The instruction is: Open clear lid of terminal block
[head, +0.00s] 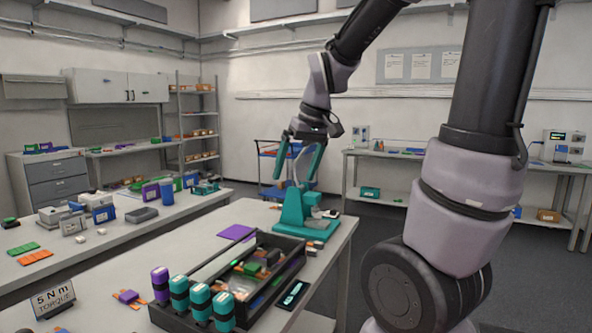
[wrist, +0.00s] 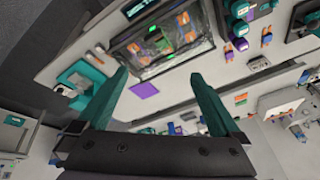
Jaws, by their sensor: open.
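A black-framed open box (head: 294,262) stands on the near bench, with a see-through panel (head: 236,281) over green and orange parts. I take this as the terminal block with its clear lid, but cannot be sure. It also shows in the wrist view as a dark frame (wrist: 122,47) under a glassy cover (wrist: 160,62). My gripper (head: 303,160) is open and empty, above the bench's far end, over a teal fixture (head: 292,212). In the wrist view the two teal fingers (wrist: 158,80) are wide apart, and the box lies beyond them, untouched.
Several teal and purple-capped tools (head: 200,303) stand at the box's front edge. A purple mat (head: 238,232) lies flat behind it. A dark device with a green display (head: 293,294) lies to its right. A torque sign (head: 53,301) stands front left. A second bench runs along the left.

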